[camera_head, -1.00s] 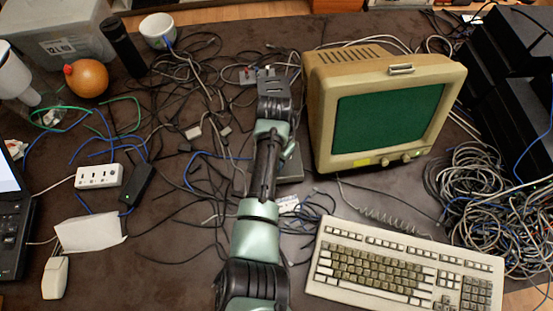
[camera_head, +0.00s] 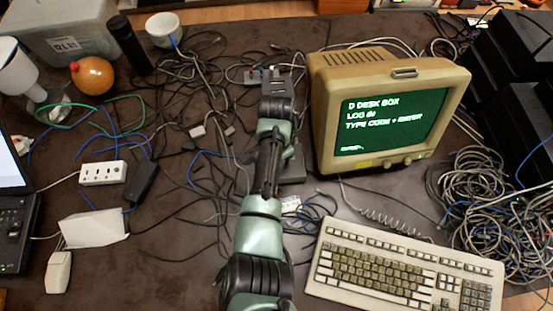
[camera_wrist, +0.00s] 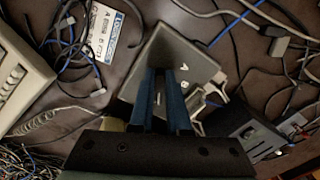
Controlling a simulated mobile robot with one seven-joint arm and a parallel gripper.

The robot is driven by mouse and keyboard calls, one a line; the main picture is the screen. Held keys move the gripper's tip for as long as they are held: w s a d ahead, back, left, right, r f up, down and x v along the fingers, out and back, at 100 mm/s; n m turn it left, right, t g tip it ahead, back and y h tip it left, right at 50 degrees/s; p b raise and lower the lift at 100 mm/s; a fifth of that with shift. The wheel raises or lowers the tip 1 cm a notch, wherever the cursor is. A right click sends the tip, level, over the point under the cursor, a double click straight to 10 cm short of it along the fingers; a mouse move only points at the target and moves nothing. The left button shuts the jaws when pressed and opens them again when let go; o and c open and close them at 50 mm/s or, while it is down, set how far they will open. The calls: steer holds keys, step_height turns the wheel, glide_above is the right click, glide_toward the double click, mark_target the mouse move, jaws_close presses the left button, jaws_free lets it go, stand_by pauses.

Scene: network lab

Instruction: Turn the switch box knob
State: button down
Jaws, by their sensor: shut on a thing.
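The switch box is a small grey box (camera_wrist: 185,52) with pale lettering on its top, in the middle of the wrist view. In the head view only its right part (camera_head: 294,166) shows beside my arm, left of the monitor. My gripper (camera_wrist: 163,75) has its two dark blue fingers down at the box top, close together and shut on the knob. The knob itself is hidden between the fingers, so its angle cannot be read. In the head view my arm hides the gripper. The beige monitor (camera_head: 388,120) shows green-screen text: "D DESK BOX", "LOG IN", "TYPE CODE + ENTER".
A beige keyboard (camera_head: 400,268) lies at the front right. A printed label card (camera_wrist: 103,32) lies near the box. Loose cables cover much of the desk, with a thick tangle (camera_head: 478,205) at the right. A white power strip (camera_head: 103,173) lies at the left.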

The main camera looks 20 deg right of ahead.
steer(key=shift+w+d+r, duration=0.1)
steer(key=shift+w+r, duration=0.05)
steer(key=c, duration=0.9)
jaws_free()
step_height(320, 180, up, 13)
steer(key=shift+f, duration=0.1)
